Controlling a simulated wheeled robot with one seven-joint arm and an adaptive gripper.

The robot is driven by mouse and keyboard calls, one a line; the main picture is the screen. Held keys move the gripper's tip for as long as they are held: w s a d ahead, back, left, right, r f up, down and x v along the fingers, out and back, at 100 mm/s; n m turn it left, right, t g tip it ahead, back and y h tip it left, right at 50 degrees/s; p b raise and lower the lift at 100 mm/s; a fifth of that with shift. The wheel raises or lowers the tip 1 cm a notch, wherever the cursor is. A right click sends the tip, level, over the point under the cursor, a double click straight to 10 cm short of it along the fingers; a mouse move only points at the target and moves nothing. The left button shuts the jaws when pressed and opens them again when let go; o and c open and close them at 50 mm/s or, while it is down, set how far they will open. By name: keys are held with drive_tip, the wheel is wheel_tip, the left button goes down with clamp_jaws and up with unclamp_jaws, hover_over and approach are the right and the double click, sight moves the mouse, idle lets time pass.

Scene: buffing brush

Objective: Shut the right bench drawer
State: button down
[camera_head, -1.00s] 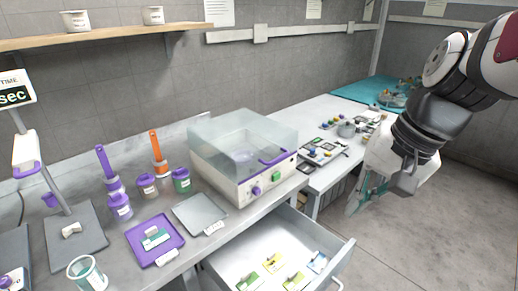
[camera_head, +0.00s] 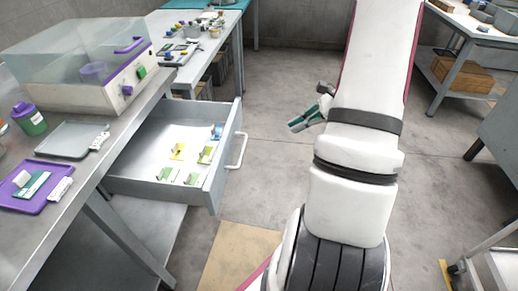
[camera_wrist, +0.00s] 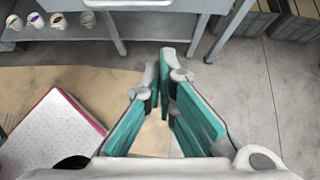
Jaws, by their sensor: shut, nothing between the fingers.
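The right bench drawer (camera_head: 160,150) is pulled out from under the bench top and stands open in the head view. Several small yellow, green and blue-marked packets (camera_head: 190,155) lie inside it. Its front carries a pale bar handle (camera_head: 238,151) facing right. My gripper (camera_head: 293,127), with teal finger pads, is to the right of the drawer, apart from the handle. In the wrist view my gripper (camera_wrist: 164,62) has its fingertips together with nothing between them. The handle (camera_wrist: 140,3) shows at the top edge there, beyond the fingertips.
A clear-lidded machine (camera_head: 90,65) and a purple tray (camera_head: 35,185) stand on the bench. A bench leg (camera_head: 130,240) is below the drawer. White cups (camera_wrist: 55,20) stand on a low shelf. Open floor (camera_head: 260,195) lies right of the drawer.

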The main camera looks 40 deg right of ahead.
sight(173, 140)
drive_tip(key=w+a+r+b+x, duration=0.1)
drive_tip(key=r+x, duration=0.1)
drive_tip(key=x, duration=1)
drive_tip(key=shift+w, duration=0.25)
drive_tip(key=shift+a+f, duration=0.15)
drive_tip(key=w+a+b, duration=0.2)
drive_tip(key=w+a, duration=0.4)
drive_tip(key=w, duration=0.1)
drive_tip(key=w+a+b, duration=0.2)
drive_tip(key=w+a, duration=0.4)
drive_tip(key=w, duration=0.2)
drive_tip(key=w+a+b, duration=0.2)
drive_tip(key=w+a, duration=0.4)
drive_tip(key=w, duration=0.2)
drive_tip(key=shift+w, duration=0.15)
drive_tip(key=shift+a, duration=0.1)
